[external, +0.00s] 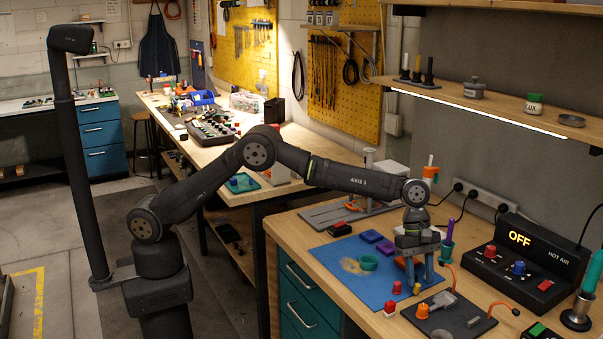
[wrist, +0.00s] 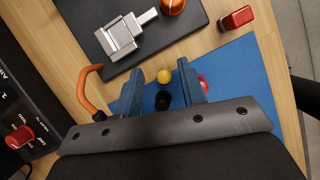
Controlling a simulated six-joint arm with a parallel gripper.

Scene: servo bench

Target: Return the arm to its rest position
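My arm reaches from its base at the left of the external view across to the workbench at the right. My gripper (external: 422,272) points down over the right edge of the blue mat (external: 335,262), low above the bench. In the wrist view the two blue fingers of my gripper (wrist: 163,72) stand apart. A small yellow round piece (wrist: 164,76) and a black one (wrist: 163,100) show in the gap, touching neither finger. A red piece (wrist: 203,83) is partly hidden by the right finger.
A hot-air unit (external: 513,265) reads OFF at the right. A lit shelf (external: 480,105) hangs above the bench.

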